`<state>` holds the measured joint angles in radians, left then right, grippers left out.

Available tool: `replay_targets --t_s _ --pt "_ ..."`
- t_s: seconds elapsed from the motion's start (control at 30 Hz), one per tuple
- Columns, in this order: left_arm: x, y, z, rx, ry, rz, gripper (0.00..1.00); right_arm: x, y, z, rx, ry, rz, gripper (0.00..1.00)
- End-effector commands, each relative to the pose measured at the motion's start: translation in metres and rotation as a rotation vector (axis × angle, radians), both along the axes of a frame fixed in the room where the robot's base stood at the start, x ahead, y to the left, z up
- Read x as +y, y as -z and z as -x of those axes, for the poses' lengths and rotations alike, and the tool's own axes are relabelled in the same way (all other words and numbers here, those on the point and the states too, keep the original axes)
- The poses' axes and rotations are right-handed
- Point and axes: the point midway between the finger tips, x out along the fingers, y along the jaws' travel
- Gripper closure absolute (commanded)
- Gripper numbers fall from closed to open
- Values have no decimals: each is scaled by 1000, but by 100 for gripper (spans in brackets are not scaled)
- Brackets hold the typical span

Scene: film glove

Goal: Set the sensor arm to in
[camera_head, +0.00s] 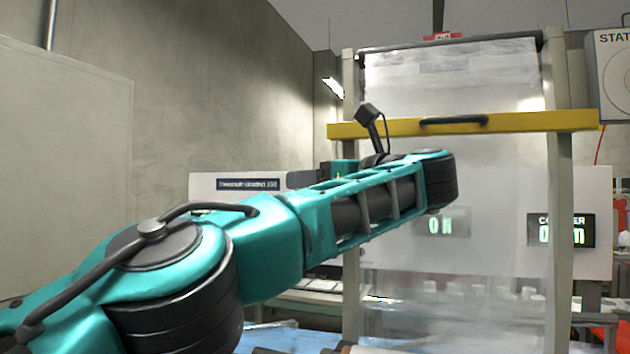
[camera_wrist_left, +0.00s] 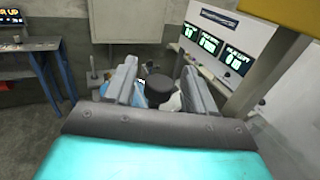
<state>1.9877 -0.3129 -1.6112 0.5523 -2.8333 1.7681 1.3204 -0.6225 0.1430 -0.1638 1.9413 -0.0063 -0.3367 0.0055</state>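My left gripper (camera_head: 303,177) points left in the head view, partly behind my own teal arm. In the left wrist view its two grey fingers (camera_wrist_left: 160,84) stand apart, one on each side of a dark round knob (camera_wrist_left: 158,88). A gap shows between the knob and each finger, so the gripper is open and not closed on it. I cannot tell how near the knob is in depth, or whether it belongs to the sensor arm. My arm hides what lies below the gripper in the head view. My right gripper is not in view.
A yellow crossbar (camera_head: 520,121) spans a tall frame with a clear film sheet (camera_head: 455,75). Behind it is a white panel with lit displays (camera_head: 560,230); several displays also show in the left wrist view (camera_wrist_left: 208,42). A blue-legged table (camera_wrist_left: 45,75) stands left there, with bare floor beside it.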

Motion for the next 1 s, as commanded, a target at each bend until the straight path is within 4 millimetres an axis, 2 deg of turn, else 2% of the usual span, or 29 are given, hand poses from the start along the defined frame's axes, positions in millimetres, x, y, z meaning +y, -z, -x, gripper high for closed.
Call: replay_targets --t_s 0.23,0.5,0.53,0.63,1.0 --pt "-7 0 5 -1 2 -2 45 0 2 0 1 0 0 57" --pt "-42 0 35 -2 2 -2 45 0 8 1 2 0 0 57" --pt "-44 -5 36 0 2 -1 45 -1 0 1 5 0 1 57" --pt "-52 -4 43 2 2 -1 45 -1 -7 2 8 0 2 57" --pt "-58 0 49 0 0 0 45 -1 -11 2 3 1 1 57"
